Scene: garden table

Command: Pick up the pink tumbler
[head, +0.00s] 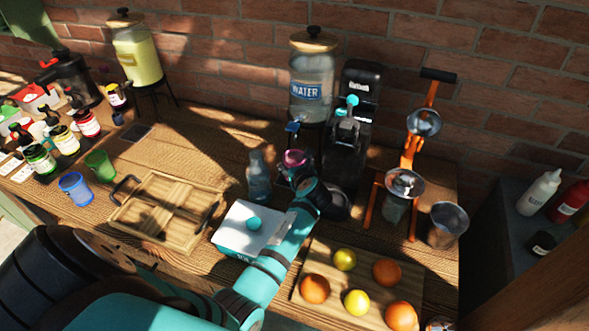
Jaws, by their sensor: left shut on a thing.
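The pink tumbler (294,158) is near the back of the wooden table, in front of the water dispenser. My left arm reaches in from the lower left across the table. My left gripper (298,172) is shut on the tumbler, and its dark body hides the tumbler's lower part. I cannot tell whether the tumbler touches the table. My right gripper is not in view.
A clear bottle (258,176) stands close left of the gripper. The water dispenser (312,83) and a black machine (347,135) stand close behind and right. A white-and-teal box (240,228), a wooden tray (165,208) and a fruit board (333,264) lie nearer.

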